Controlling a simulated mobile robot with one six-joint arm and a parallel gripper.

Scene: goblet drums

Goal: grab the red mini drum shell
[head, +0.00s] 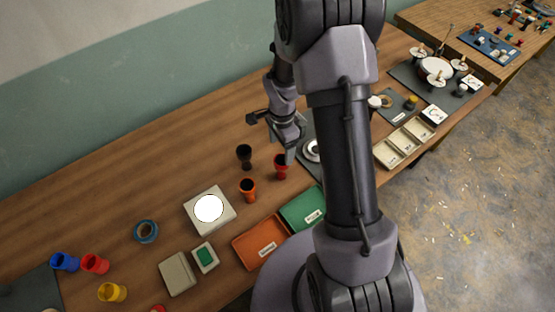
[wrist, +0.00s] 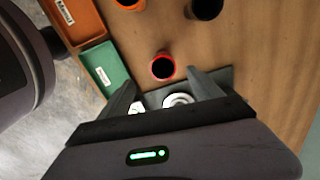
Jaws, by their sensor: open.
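A red goblet-shaped drum shell (head: 281,168) stands upright on the wooden table, beside my gripper (head: 286,147). In the wrist view its round red rim and dark hollow (wrist: 162,67) lie ahead of my gripper (wrist: 165,90), roughly centred between the two fingertips. The fingers are apart with nothing held between them. In the head view a fingertip overlaps the shell's right edge; I cannot tell whether it touches. A second red piece (head: 95,264) lies at the table's left end.
An orange shell (head: 248,190) and a black shell (head: 244,157) stand close to the left of the red one. Orange (head: 259,243) and green (head: 302,209) trays lie in front. A grey mat with a silver round part (wrist: 178,99) is near the fingers.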

